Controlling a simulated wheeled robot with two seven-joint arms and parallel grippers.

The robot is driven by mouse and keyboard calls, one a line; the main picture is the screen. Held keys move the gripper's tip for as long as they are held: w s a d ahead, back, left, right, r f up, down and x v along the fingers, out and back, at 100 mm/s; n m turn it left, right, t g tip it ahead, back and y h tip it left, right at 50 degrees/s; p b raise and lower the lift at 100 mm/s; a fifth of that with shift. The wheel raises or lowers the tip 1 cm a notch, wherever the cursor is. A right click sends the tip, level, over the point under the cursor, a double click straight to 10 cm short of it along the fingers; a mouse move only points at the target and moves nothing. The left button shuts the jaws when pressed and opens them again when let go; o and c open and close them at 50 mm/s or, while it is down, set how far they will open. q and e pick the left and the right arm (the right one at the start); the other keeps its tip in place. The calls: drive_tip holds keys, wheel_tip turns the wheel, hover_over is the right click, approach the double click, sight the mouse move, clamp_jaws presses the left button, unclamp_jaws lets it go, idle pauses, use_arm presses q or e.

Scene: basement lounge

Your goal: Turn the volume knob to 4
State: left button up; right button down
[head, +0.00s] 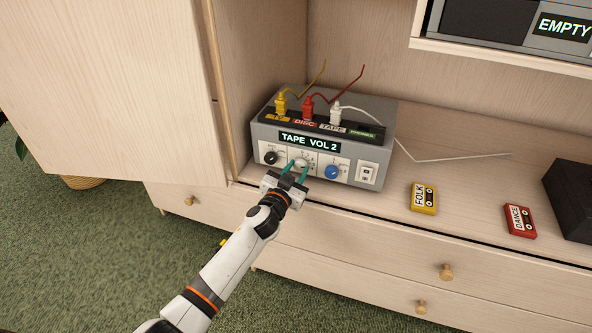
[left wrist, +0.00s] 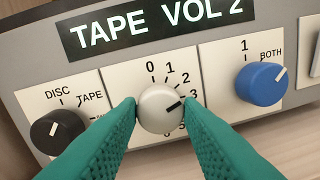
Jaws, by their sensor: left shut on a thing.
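The grey amplifier (head: 260,138) stands on the cabinet shelf, and its display (head: 310,142) reads "TAPE VOL 2". The silver volume knob (left wrist: 158,108) sits in the middle panel, with numbers 0 to 3 readable around it and the lower ones partly hidden. Its dark pointer line points right and slightly up, close to the 2 and 3 marks. My left gripper (head: 294,171) is shut on the volume knob, with one green finger on each side, as the left wrist view (left wrist: 158,115) shows. My right gripper is not in view.
A black selector knob (left wrist: 57,131) is left of the volume knob and a blue knob (left wrist: 262,83) is right of it. Yellow, red and white plugs stand on top. A yellow FOLK cassette (head: 424,198) and red DANCE cassette (head: 520,221) lie to the right. A cabinet door (head: 100,80) stands at left.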

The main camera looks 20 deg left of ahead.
use_arm(q)
drive_tip(key=m+p, duration=0.1)
drive_tip(key=m, duration=0.3)
drive_tip(key=shift+d, duration=0.1)
drive_tip(key=shift+m, duration=0.6)
drive_tip(key=shift+m+p, duration=0.5)
drive_tip(key=shift+m, duration=1.6)
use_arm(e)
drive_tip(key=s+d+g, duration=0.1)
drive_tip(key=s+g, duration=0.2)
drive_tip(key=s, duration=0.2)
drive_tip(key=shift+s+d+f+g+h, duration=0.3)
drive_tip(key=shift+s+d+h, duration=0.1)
use_arm(q)
drive_tip(key=o, duration=1)
